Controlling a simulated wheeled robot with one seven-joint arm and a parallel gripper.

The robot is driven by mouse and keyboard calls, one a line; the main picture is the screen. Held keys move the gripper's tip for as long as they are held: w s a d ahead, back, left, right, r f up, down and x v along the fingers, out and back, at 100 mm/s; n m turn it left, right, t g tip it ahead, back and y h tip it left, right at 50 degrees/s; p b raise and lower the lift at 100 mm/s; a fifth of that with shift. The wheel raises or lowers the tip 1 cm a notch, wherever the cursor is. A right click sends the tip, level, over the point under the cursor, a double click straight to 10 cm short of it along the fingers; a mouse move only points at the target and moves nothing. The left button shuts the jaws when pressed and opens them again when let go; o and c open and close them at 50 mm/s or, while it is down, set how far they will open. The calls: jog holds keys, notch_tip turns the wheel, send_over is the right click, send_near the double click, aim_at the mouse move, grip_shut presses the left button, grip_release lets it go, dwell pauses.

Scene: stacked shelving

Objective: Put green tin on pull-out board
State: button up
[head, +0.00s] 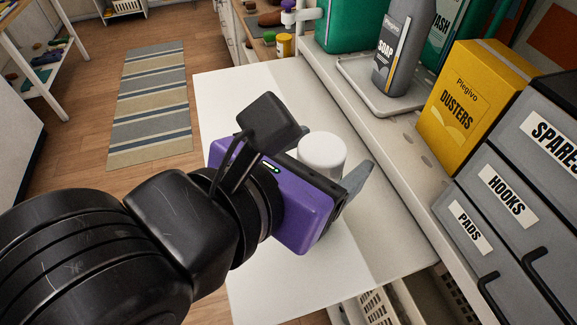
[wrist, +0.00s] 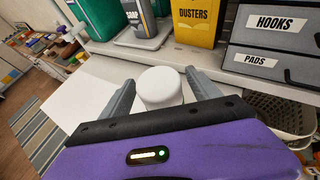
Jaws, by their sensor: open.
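The pull-out board (head: 230,95) is a flat white surface below my gripper, and it also shows in the wrist view (wrist: 75,103). My gripper (head: 338,168) is purple with grey fingers, and is open around this cylinder. In the head view the gripper body hides the cylinder's lower part.
A shelf to the right of the board holds a tray (head: 352,88) with a grey soap bottle (head: 402,45), a yellow dusters box (head: 462,105) and grey labelled drawers (head: 505,200). A yellow jar (head: 284,46) is behind the board. The board's left part is clear.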

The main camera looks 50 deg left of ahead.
jog(key=b+v, duration=0.2)
jog(key=v, duration=0.8)
jog(key=shift+s, duration=0.25)
jog(key=shift+d, duration=0.1)
